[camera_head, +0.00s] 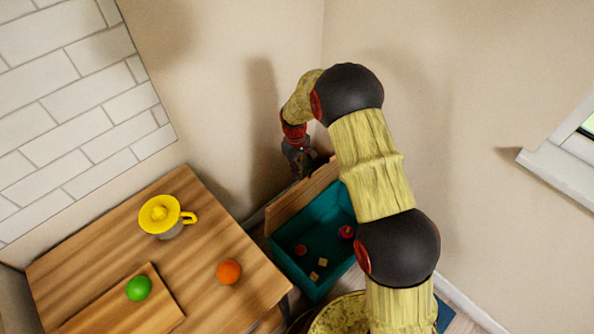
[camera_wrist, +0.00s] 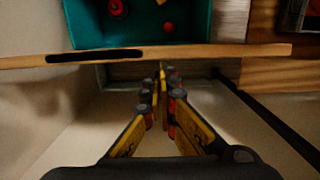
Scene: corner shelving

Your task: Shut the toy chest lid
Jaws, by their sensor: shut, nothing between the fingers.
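The toy chest (camera_head: 285,262) is a teal box in the corner with a few small toys inside. Its wooden lid (camera_head: 292,205) stands open, raised along the wall side. In the wrist view the lid (camera_wrist: 215,52) is seen edge-on as a wooden strip with a dark slot, and the teal chest (camera_wrist: 90,30) lies beyond it. My gripper (camera_head: 303,168) is behind the lid, between it and the wall. In the wrist view the gripper (camera_wrist: 162,72) is shut and empty, its fingertips close to the lid's edge. Whether they touch it I cannot tell.
Walls close in behind the chest. My arm covers the chest's right side.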

